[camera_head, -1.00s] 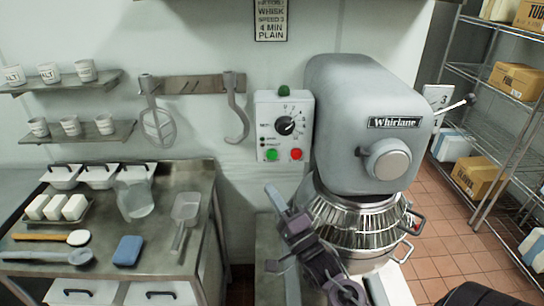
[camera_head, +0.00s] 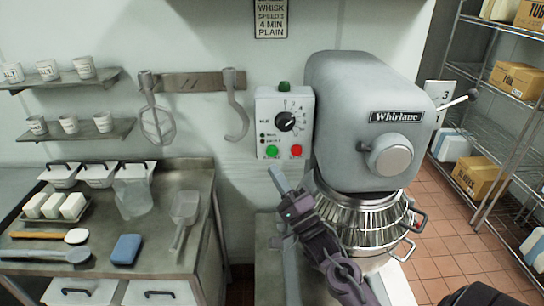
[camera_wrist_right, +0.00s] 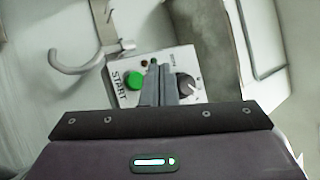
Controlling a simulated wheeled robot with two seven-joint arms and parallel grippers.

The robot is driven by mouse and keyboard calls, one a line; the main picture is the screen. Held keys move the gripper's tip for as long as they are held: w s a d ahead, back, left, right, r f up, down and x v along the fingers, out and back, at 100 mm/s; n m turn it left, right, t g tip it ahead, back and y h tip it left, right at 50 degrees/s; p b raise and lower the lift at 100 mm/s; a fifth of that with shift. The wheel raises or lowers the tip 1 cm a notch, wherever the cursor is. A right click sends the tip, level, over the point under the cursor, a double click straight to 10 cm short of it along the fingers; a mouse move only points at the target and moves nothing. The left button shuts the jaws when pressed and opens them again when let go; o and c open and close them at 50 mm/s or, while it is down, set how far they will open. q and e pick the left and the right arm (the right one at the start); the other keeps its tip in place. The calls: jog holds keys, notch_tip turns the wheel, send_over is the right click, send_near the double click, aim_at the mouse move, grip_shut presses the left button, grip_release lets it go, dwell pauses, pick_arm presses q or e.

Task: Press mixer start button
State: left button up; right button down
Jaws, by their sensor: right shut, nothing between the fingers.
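The mixer (camera_head: 370,120) is a grey stand mixer marked Whirlane, with a metal bowl under a wire guard. Its control box (camera_head: 262,110) hangs on the wall to the left of the head. The box has a dial, a green button (camera_head: 272,151) at lower left and a red button (camera_head: 296,151) at lower right. In the right wrist view the green button (camera_wrist_right: 133,80) sits beside the word START, left of my fingers. My right gripper (camera_head: 276,174) is shut and empty, its tips just below the green button in the head view. Contact is not visible. My left gripper is out of view.
A whisk (camera_head: 157,122) and a hook (camera_head: 236,118) hang on the wall rack left of the box. A steel table (camera_head: 155,245) with tubs, a scoop and a blue sponge stands at left. Wire shelves (camera_head: 490,130) stand at right.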

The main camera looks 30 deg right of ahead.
aim_at(272, 151)
jog(key=shift+w+d+b, duration=0.2)
jog(key=shift+w+d, duration=0.4)
jog(key=shift+w, duration=0.4)
jog(key=shift+w+d+b, duration=0.2)
jog(key=shift+w+d, duration=0.4)
jog(key=shift+w, duration=0.35)
jog(key=shift+w, duration=0.1)
dwell(0.5)
jog(key=shift+w+d, duration=0.2)
jog(key=shift+w, duration=0.05)
